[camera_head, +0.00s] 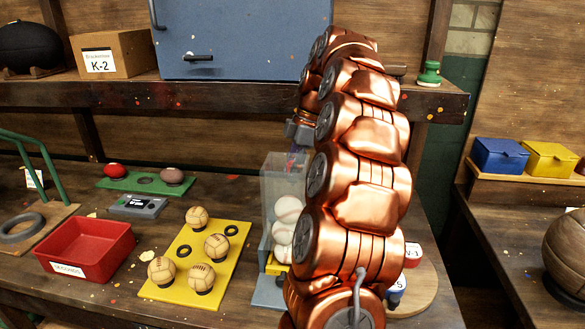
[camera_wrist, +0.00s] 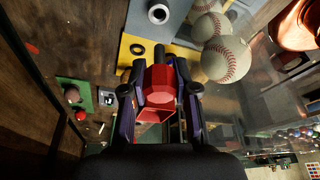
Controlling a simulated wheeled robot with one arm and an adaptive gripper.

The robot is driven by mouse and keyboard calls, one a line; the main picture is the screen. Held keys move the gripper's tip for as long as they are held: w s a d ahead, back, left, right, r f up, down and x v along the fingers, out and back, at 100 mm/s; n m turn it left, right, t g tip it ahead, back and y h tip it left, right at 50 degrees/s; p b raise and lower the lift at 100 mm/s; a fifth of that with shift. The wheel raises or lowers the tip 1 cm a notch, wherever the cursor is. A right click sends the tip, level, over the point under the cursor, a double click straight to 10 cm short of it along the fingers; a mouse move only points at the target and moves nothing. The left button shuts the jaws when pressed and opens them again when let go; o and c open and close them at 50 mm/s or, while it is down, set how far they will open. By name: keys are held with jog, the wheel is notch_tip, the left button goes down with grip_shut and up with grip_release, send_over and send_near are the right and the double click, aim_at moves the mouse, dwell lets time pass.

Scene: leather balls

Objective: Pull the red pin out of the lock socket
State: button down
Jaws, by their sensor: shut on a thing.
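In the wrist view my gripper (camera_wrist: 160,76) is shut on a red faceted piece, the red pin (camera_wrist: 161,88), with one dark finger on each side. A grey round socket (camera_wrist: 158,13) with a dark hole shows at the top of that view, apart from the pin. In the head view my gripper (camera_head: 298,140) is mostly hidden behind my copper arm, above and beside a clear case (camera_head: 279,178) of baseballs. The pin cannot be made out in the head view, and the socket is hidden there.
Baseballs (camera_wrist: 228,60) in the clear case lie close to the right of the gripper. A yellow board (camera_head: 185,287) with several brown balls, a red tray (camera_head: 88,240) and a green board (camera_head: 130,184) stand to the left on the bench. A shelf edge (camera_head: 200,92) runs behind.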

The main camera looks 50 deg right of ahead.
jog(key=shift+f+b, duration=0.75)
jog(key=shift+f, duration=0.55)
jog(key=shift+r, duration=0.1)
